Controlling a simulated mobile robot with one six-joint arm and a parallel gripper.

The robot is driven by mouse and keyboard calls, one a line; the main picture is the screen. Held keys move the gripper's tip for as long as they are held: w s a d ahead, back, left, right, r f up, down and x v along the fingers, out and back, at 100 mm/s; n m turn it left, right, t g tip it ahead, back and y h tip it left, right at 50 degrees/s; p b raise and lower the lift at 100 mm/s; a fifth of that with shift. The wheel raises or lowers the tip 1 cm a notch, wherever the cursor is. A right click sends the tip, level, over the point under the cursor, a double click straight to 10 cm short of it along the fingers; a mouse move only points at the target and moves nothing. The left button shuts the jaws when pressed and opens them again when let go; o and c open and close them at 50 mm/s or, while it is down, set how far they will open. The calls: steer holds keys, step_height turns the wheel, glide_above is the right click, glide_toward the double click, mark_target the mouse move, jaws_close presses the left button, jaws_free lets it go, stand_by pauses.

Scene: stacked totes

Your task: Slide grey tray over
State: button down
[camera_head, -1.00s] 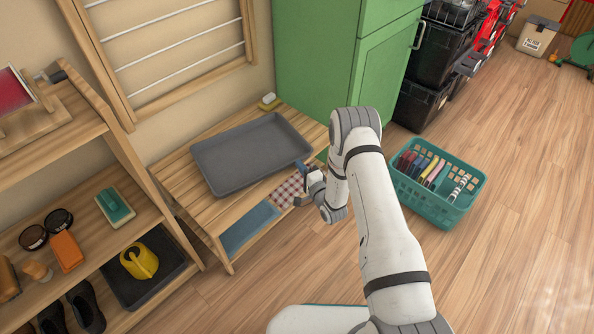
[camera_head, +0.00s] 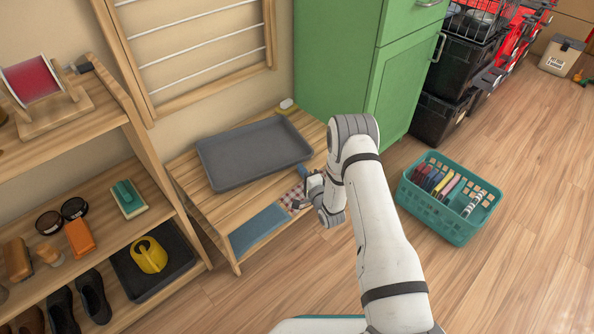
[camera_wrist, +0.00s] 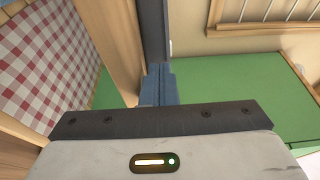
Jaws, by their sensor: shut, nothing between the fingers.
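The grey tray (camera_head: 255,152) is a shallow rectangular tray lying flat on top of a low wooden bench (camera_head: 187,178), towards the wall. My gripper (camera_head: 304,172) is at the tray's near right corner, with its blue fingers shut and nothing between them. In the wrist view, the blue fingertips (camera_wrist: 159,84) point at the dark tray side (camera_wrist: 153,30) and look to be against it. The exact contact is hard to see.
A small pale block (camera_head: 286,104) lies at the bench's back right corner, near the green cabinet (camera_head: 330,60). Folded cloths (camera_head: 258,230) sit on the bench's lower level. A teal basket (camera_head: 450,215) stands on the floor at right. A shelf (camera_head: 150,215) stands at left.

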steer(key=d+p+v, duration=0.1)
steer(key=p+v, duration=0.2)
steer(key=v, duration=0.8)
steer(key=shift+d, duration=0.25)
